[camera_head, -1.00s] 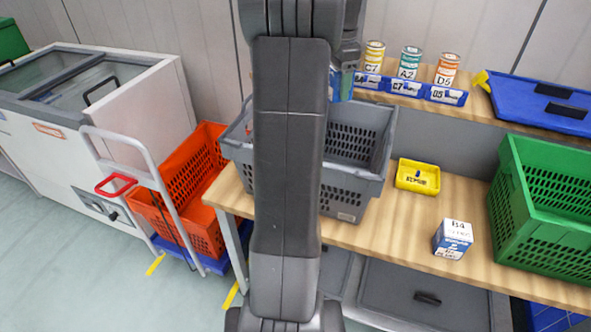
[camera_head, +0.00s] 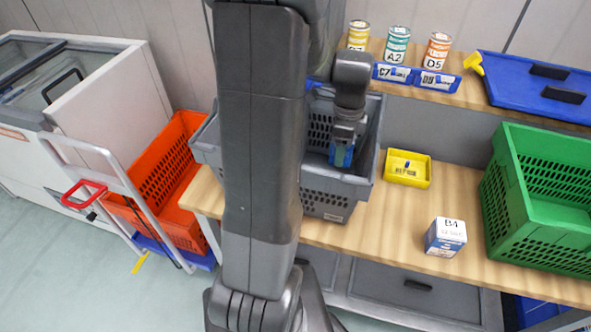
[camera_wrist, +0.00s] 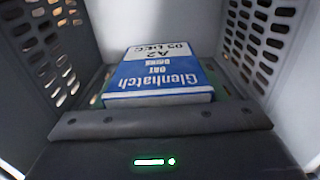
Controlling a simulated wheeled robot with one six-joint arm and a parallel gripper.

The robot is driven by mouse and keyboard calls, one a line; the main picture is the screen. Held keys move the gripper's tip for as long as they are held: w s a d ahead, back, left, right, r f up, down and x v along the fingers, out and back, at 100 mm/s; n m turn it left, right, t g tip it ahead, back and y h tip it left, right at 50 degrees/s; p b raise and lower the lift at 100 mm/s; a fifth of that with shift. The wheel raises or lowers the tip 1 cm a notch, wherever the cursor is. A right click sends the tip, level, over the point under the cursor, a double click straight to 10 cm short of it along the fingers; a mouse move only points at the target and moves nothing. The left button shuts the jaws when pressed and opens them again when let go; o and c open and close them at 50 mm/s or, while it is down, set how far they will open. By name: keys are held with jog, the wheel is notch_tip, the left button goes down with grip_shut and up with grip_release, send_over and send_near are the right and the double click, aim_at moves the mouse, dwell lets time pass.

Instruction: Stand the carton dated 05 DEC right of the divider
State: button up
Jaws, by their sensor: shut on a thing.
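My gripper (camera_head: 343,142) is shut on a blue and white carton (camera_head: 341,157), over or inside the right part of the grey crate (camera_head: 328,200). In the wrist view the carton (camera_wrist: 160,78) reads Glenhatch oat drink, A2 and 05 DEC, upside down in the picture. Its lower end is hidden behind the dark gripper edge (camera_wrist: 160,123). Slotted grey walls stand left and right of it, apart from it. My arm covers the crate's middle in the head view, and I cannot make out the divider.
Another carton marked B4 (camera_head: 445,238) stands on the wooden bench (camera_head: 385,225). A yellow tray (camera_head: 407,169) is right of the crate, a green crate (camera_head: 545,225) further right. Cans (camera_head: 397,46) stand on the shelf behind. An orange tote (camera_head: 160,190) is at left.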

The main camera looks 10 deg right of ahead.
jog(key=shift+s+f, duration=0.25)
jog(key=shift+f, duration=0.1)
notch_tip(320, 180, down, 10)
jog(key=shift+s+b, duration=0.1)
jog(key=shift+b, duration=0.25)
jog(key=shift+f, duration=0.1)
jog(key=o, duration=1.2)
jog(key=shift+c, duration=0.2)
notch_tip(320, 180, up, 12)
jog(key=shift+r+p, duration=0.1)
jog(key=shift+p, duration=0.45)
